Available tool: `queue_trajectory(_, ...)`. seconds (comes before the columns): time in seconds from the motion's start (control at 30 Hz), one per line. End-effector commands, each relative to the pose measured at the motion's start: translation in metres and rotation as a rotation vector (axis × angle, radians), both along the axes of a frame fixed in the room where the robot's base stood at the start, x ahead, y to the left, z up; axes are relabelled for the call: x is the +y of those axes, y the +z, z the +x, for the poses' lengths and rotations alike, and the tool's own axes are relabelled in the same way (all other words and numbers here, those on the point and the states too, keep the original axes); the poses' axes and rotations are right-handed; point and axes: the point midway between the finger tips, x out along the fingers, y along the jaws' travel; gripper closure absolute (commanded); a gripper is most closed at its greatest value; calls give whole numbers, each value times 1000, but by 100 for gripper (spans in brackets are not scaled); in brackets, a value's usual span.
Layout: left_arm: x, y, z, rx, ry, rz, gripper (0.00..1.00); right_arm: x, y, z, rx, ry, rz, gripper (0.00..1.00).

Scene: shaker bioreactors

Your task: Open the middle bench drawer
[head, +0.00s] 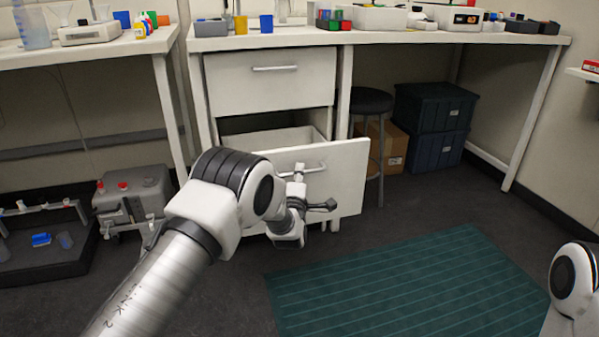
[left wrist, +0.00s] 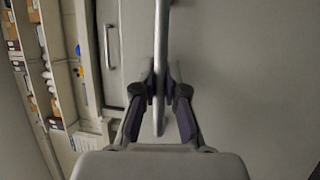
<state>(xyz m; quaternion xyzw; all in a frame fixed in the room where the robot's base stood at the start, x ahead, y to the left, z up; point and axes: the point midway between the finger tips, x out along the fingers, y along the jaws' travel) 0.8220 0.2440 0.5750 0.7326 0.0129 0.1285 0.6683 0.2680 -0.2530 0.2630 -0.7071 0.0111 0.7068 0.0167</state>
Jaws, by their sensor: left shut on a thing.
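The bench drawer unit has a white top drawer (head: 270,80), which is shut. The drawer below it (head: 345,180) is pulled out, with its front well forward of the unit and part of its inside showing. My left gripper (head: 299,172) is at this drawer's bar handle (head: 316,168). In the left wrist view, the left fingers (left wrist: 162,85) are shut on the handle (left wrist: 161,35), one on each side. My left arm hides the lower left of the drawer front and what lies below it. My right gripper is not in view.
The bench top (head: 400,37) carries bins, cups and instruments. A dark stool (head: 371,103), a cardboard box (head: 390,148) and dark crates (head: 430,115) stand right of the drawers. A grey machine (head: 135,200) is on the floor at left. A green mat (head: 410,285) covers clear floor in front.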

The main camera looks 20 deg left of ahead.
Motion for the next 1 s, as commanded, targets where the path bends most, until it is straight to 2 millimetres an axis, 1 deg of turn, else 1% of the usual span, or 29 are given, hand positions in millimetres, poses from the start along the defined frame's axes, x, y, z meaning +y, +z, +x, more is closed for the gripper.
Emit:
queue_trajectory(0.47,0,0,0,0,1,0,100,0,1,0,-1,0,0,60)
queue_trajectory(0.5,0,0,0,0,1,0,75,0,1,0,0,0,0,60)
queue_trajectory(0.53,0,0,0,0,1,0,64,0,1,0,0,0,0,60)
queue_trajectory(0.57,0,0,0,0,1,0,63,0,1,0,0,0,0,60)
queue_trajectory(0.87,0,0,-1,0,0,0,63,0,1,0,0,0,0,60)
queue_trajectory(0.97,-2,-2,-9,1,-1,1,63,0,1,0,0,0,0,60)
queue_trajectory(1.0,-4,-3,-16,2,-1,1,63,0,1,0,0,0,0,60)
